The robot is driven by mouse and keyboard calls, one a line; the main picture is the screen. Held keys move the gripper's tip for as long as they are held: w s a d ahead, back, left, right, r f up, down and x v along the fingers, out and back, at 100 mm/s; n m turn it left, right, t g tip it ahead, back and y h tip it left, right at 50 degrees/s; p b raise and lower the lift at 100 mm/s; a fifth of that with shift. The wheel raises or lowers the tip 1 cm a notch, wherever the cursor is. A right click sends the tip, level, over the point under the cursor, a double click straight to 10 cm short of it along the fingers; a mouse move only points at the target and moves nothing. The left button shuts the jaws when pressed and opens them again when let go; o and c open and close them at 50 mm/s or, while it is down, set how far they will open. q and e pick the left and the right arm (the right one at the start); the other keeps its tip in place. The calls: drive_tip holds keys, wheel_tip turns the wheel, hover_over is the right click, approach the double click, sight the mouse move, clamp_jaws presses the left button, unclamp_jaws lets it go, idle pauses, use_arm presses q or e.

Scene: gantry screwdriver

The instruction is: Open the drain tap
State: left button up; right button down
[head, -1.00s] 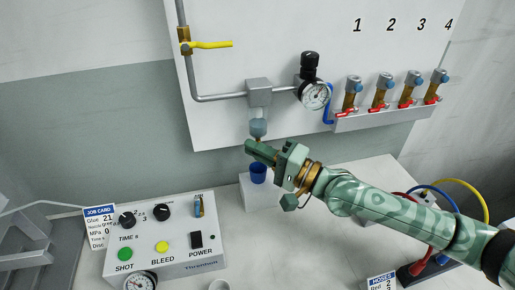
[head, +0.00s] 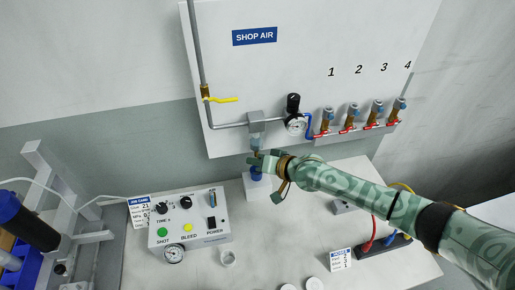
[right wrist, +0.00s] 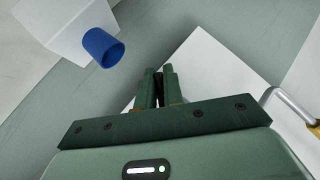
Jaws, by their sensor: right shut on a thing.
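The grey air filter (head: 256,122) hangs on the pipe of the white wall board, with a bluish bowl (head: 256,141) below it. A small brown drain tap (head: 256,153) shows at the bowl's underside, partly hidden by my right gripper. My right gripper (head: 258,161) is at that tap, just below the bowl, and is shut on it. In the right wrist view its green fingers (right wrist: 160,87) are close together with a dark narrow part between them; the tap's handle is not clear. My left gripper is not in view.
A blue cup (head: 256,173) on a white block (head: 257,190) stands directly below my right gripper. A yellow-handled valve (head: 222,99), a gauge (head: 295,125) and several red-handled valves are on the board. A control box (head: 190,220) stands at the front left.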

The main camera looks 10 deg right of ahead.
drive_tip(key=n+h+p, duration=0.1)
drive_tip(key=h+p, duration=0.1)
drive_tip(key=p, duration=0.2)
drive_tip(key=n+h+p, duration=0.1)
drive_tip(key=h+p, duration=0.1)
drive_tip(key=p, duration=0.3)
drive_tip(key=shift+d+r+g, duration=0.15)
drive_tip(key=shift+r+g, duration=0.05)
drive_tip(key=shift+g, duration=0.2)
drive_tip(key=shift+f+n+h+p, duration=0.15)
drive_tip(key=shift+n+h+p, duration=0.25)
drive_tip(key=shift+h+p, duration=0.15)
drive_tip(key=shift+d+f+n+h+p, duration=0.15)
drive_tip(key=shift+n+h+p, duration=0.2)
drive_tip(key=shift+h, duration=0.2)
drive_tip(key=c, duration=1.5)
unclamp_jaws()
